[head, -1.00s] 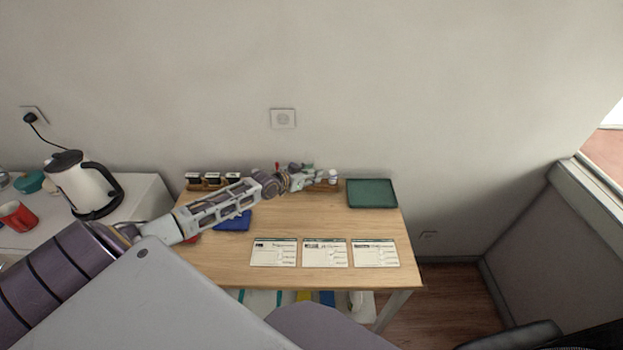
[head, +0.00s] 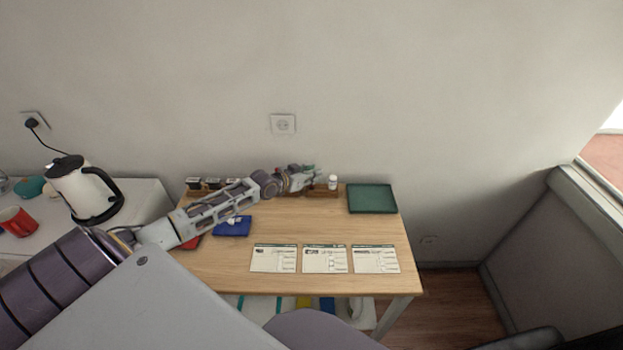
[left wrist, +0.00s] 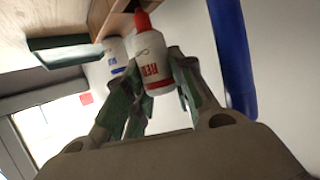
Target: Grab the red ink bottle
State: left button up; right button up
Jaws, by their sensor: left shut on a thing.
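The red ink bottle (left wrist: 151,65) is white with a red cap and a label reading RED. In the left wrist view it sits between the green-tipped fingers of my left gripper (left wrist: 150,85), which is shut on it. In the head view my left gripper (head: 312,172) is over the back edge of the table, beside the wooden rack (head: 318,193); the red bottle cannot be made out there. My right gripper is not in view.
A white bottle (head: 333,181) stands in the rack, close right of my gripper. A green tray (head: 371,198) lies at the back right. A blue pad (head: 233,226) and three printed forms (head: 324,259) lie on the table (head: 300,225). A kettle (head: 84,188) stands left.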

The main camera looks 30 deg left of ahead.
pick_arm(q)
notch_tip(320, 180, up, 8)
jog(key=shift+f, duration=0.2)
dwell(0.5)
